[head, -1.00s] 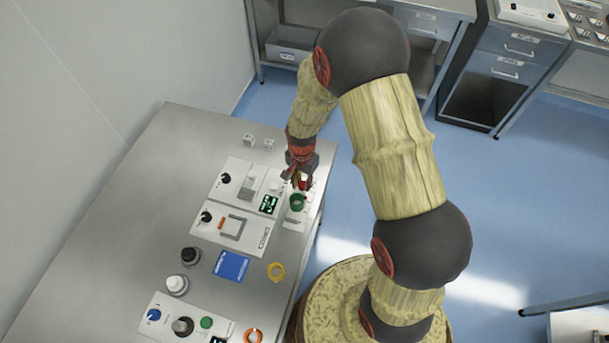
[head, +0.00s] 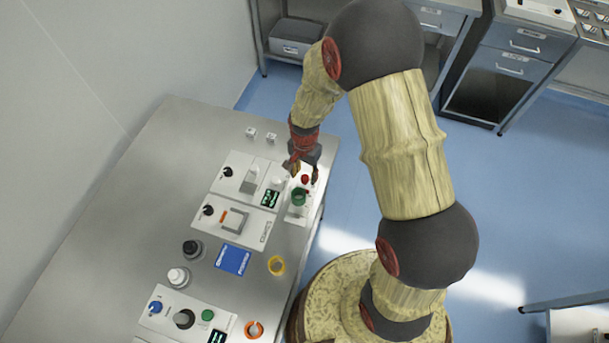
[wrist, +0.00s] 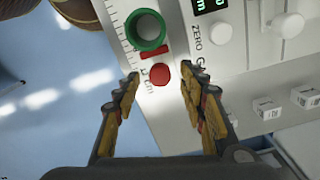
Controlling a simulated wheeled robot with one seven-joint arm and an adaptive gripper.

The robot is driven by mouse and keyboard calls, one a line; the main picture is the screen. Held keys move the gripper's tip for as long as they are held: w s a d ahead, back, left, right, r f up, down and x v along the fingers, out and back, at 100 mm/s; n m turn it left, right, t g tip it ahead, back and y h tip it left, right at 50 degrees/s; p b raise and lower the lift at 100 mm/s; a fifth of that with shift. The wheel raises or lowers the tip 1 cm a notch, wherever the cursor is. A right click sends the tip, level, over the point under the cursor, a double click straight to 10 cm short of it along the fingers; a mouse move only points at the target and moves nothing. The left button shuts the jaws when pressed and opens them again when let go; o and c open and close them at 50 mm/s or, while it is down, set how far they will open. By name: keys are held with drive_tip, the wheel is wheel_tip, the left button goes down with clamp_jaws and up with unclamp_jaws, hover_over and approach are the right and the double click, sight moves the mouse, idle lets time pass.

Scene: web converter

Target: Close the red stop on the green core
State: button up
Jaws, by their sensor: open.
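The green core (wrist: 146,30) is a green ring around a dark centre on a white panel with a printed scale; it also shows in the head view (head: 299,197). The red stop (wrist: 160,74) is a round red knob with a flat red bar (wrist: 155,53) between it and the green core. A narrow gap shows between bar and core. The knob also shows in the head view (head: 305,179). My gripper (wrist: 161,84) is open and empty, its fingertips on either side of the knob as seen from the wrist, apart from it. Their height above the panel is hard to tell.
White sliders and a display (wrist: 208,5) stand beside the scale. The table's edge is close to the scale.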

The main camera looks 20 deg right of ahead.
sight(305, 178)
wheel_tip(305, 178, up, 10)
idle(0.4)
drive_tip(key=shift+r, duration=0.1)
